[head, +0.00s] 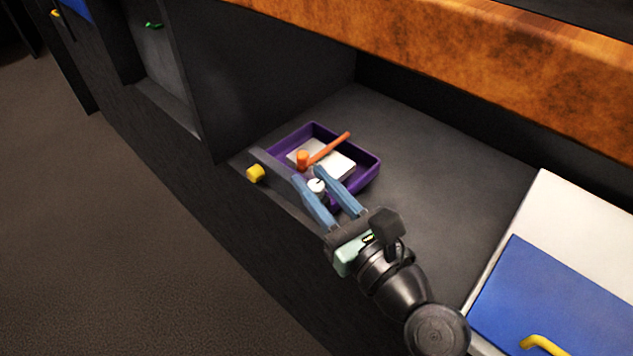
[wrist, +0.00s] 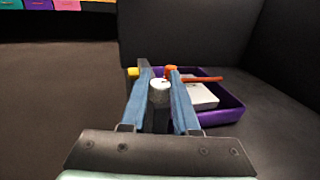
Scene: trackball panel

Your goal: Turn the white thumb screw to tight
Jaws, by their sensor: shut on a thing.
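The white thumb screw (head: 317,186) is a small white knob with a dark mark on its top, at the front of the dark alcove. It also shows in the wrist view (wrist: 159,92), between the two blue fingers. My gripper (head: 314,177) reaches in from the lower right and is shut on the white thumb screw, one finger on each side. The fingers hide part of the knob's sides, and how it is mounted is hard to see.
A purple tray (head: 372,176) right behind holds a white block (head: 342,170) and an orange hammer-like tool (head: 330,150). A yellow knob (head: 256,173) is left of the fingers on a dark upright strip (head: 275,168). A wooden edge (head: 450,55) overhangs above.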

